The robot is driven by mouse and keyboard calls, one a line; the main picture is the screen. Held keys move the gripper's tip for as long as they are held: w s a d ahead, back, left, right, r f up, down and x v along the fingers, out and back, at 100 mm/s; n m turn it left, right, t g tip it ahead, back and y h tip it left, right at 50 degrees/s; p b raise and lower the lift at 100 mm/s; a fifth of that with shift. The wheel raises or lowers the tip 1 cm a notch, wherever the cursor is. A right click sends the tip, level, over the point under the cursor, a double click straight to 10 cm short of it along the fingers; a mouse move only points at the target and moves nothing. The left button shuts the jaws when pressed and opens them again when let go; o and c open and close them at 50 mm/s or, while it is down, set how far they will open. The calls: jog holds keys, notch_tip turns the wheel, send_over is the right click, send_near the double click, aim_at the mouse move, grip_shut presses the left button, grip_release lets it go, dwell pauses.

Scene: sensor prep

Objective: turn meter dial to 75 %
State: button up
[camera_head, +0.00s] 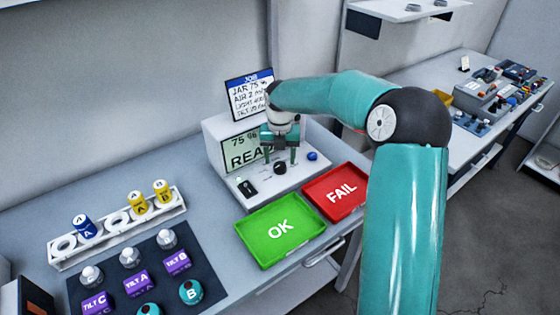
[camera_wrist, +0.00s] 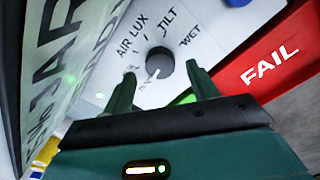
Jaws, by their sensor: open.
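The meter (camera_head: 216,133) is a white box on the bench, and its screen (camera_head: 240,153) reads "75 %" above a partly hidden word starting "REA". Its round dark dial (camera_head: 280,168) is on the sloped front. In the wrist view the dial (camera_wrist: 161,63) has the labels AIR, LUX, TILT and WET around it, and a pale mark points to its lower left. My gripper (camera_head: 281,158) is open over the meter front. In the wrist view its green fingers (camera_wrist: 163,88) stand apart, one on either side of the dial, with nothing visible between them but the dial.
A job card (camera_head: 248,96) stands behind the meter. A black switch (camera_head: 246,188) and a blue button (camera_head: 312,156) flank the dial. A green OK tray (camera_head: 280,230) and red FAIL tray (camera_head: 335,191) lie in front. A jar rack (camera_head: 118,229) and dark mat (camera_head: 205,270) are left.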

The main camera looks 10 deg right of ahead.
aim_at(280, 165)
notch_tip(280, 165, up, 12)
jog(key=shift+f, duration=0.2)
